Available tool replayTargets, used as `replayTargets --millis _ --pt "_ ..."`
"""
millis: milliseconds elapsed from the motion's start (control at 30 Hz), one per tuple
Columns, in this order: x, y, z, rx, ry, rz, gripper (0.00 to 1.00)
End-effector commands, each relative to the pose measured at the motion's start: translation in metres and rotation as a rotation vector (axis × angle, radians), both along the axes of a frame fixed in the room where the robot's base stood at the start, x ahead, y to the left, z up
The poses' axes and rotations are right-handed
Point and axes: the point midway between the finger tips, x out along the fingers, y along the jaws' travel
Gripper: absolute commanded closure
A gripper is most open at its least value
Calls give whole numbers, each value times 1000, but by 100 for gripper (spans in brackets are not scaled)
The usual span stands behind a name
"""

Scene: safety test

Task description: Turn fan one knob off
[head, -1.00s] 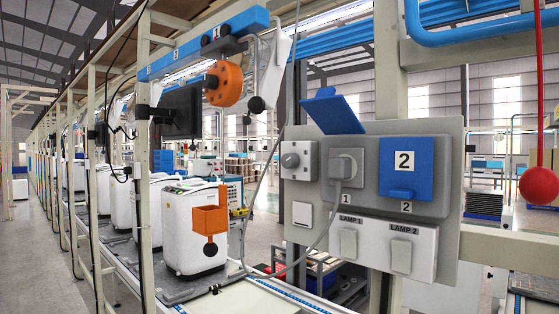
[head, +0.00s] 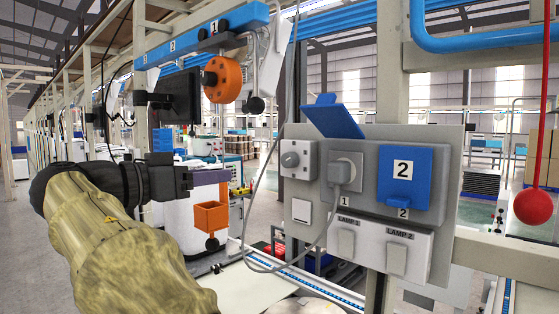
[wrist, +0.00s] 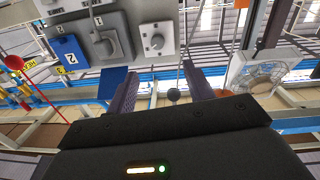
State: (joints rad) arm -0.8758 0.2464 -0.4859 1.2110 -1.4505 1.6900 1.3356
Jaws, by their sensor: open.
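A round grey knob (head: 291,160) sits on a small light box at the upper left of the grey wall panel (head: 446,150). The knob also shows in the wrist view (wrist: 157,41), just beyond the fingers. No label naming a fan is readable beside it. My gripper (head: 190,180) is left of the panel in the head view, apart from the knob, with nothing held. In the wrist view my gripper (wrist: 160,80) has its two fingers spread apart. A white fan (wrist: 262,76) shows at the right of the wrist view.
Right of the knob, a plug (head: 340,172) with a cable fills socket 1 under a raised blue lid (head: 333,120). A blue cover (head: 404,185) marked 2 is closed. Lamp switches (head: 397,258) sit below. An orange box (head: 211,217) hangs behind my gripper. A red ball (head: 533,206) hangs right.

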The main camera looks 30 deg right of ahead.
Motion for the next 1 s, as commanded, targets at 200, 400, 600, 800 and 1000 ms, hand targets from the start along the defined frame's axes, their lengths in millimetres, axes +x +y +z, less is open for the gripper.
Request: replayTargets --millis 200,400,600,800,1000 --pt "-7 3 11 -9 -55 -21 48" --pt "-6 2 11 -9 -52 -20 48" --pt "-2 -13 13 -9 -48 -21 48" --pt "7 -45 14 -9 -47 -23 48" --pt "17 -78 15 -8 -47 -22 48"
